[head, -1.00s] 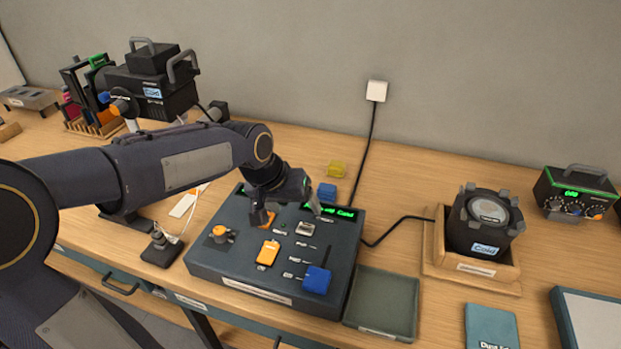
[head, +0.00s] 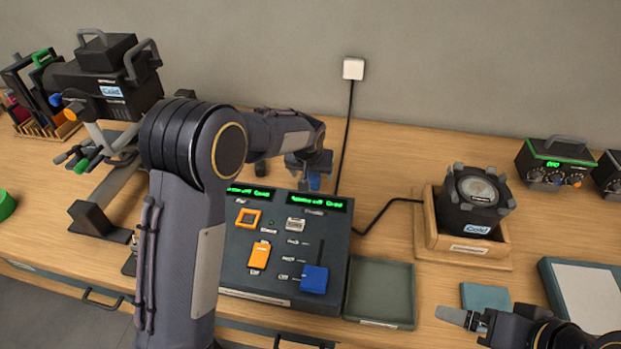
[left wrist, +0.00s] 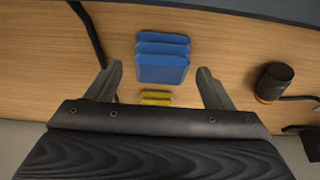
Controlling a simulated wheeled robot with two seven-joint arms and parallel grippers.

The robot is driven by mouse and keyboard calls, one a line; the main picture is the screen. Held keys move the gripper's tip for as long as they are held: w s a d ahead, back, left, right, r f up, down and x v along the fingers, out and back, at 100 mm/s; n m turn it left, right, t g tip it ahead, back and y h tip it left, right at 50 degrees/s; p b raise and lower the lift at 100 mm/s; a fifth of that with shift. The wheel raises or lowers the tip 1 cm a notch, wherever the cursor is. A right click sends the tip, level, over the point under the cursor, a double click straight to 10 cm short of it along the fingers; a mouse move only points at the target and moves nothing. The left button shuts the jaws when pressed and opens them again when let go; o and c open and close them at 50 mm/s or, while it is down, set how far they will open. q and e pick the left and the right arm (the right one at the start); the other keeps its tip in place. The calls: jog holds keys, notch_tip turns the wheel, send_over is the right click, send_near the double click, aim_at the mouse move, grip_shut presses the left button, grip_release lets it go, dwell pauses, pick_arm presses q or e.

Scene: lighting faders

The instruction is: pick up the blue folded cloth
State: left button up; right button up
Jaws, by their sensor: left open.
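The blue folded cloth is a small layered stack on the wood behind the console. In the left wrist view the blue folded cloth (left wrist: 162,58) lies flat between and just beyond the fingertips of my left gripper (left wrist: 158,80). The jaws are open and empty, apart from the cloth. My right gripper (head: 462,318) is at the lower right of the head view, partly cut off; its jaw gap is unclear.
A yellow folded item (left wrist: 156,98) lies close beside the blue cloth. The fader console (head: 330,240) stands in front, with a black cable (head: 345,140) near the cloth. A green tray (head: 380,293) and a boxed black device (head: 475,205) are to the right.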

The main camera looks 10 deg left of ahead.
pick_arm(q)
jog(key=shift+w+f, duration=0.25)
jog(key=shift+f, duration=0.25)
jog(key=c, duration=1.1)
jog(key=shift+o, duration=0.2)
jog(key=shift+r, duration=0.15)
jog(key=shift+r, duration=0.6)
jog(key=s+d+r+b, duration=0.1)
jog(key=s+r, duration=0.3)
jog(key=s+d+r, duration=0.2)
jog(key=s+r, duration=0.1)
jog(key=s, duration=0.2)
jog(key=s+d+r+b, duration=0.1)
jog(key=s+r, duration=0.3)
jog(key=shift+s+d+r+b, duration=0.15)
jog(key=shift+d+r+b, duration=0.15)
jog(key=shift+d, duration=0.1)
